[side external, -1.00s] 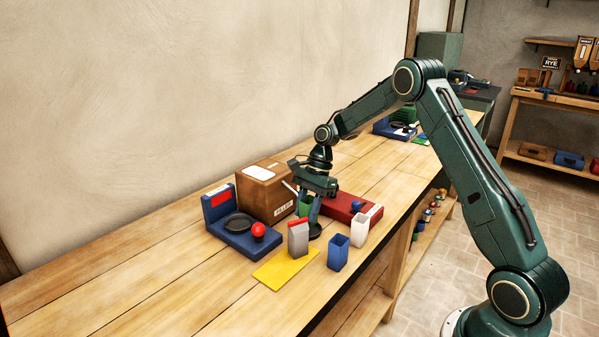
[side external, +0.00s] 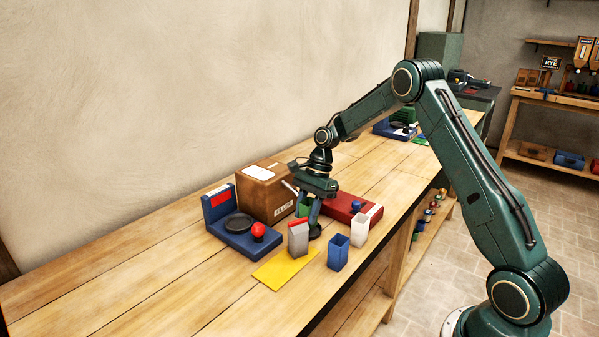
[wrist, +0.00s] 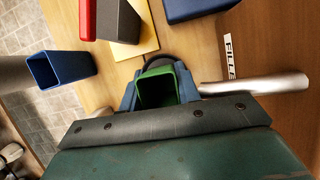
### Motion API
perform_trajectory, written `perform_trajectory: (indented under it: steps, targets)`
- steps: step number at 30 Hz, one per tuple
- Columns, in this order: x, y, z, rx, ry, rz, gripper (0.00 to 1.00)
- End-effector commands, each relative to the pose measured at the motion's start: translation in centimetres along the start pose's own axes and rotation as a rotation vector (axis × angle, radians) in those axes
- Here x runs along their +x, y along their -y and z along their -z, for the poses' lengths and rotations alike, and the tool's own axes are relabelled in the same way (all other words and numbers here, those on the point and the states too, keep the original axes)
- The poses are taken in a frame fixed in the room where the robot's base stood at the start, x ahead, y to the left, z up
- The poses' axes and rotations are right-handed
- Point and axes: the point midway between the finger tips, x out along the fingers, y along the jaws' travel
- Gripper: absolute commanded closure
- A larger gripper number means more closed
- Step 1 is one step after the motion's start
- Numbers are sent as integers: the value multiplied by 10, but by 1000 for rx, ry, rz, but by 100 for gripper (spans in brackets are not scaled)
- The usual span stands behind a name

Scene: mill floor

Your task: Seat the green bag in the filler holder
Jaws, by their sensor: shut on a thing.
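The green bag (wrist: 158,88), an open-topped square sleeve, sits upright between the two blue fingers of my gripper (wrist: 158,97) in the wrist view. My gripper is shut on it. In the side view my gripper (side external: 309,212) points down in front of the brown filler box (side external: 262,193), and only a strip of the green bag (side external: 304,208) shows. The filler's silver spout (wrist: 255,86) lies beside the bag in the wrist view. A dark round ring (wrist: 157,62), possibly the holder, shows partly behind the bag. Whether the bag's bottom touches it is hidden.
A grey bag with a red top (side external: 298,240) stands close in front, by a yellow mat (side external: 283,272). A blue bag (side external: 338,254) and a white bag (side external: 359,230) stand to the right. A blue scale (side external: 246,239) is left; a red unit (side external: 342,205) is behind.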

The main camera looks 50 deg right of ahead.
Motion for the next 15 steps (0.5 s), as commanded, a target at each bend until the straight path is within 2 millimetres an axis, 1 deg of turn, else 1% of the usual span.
perform_trajectory:
  steps: [15]
  targets:
    - [7,0,3,0,0,0,92]
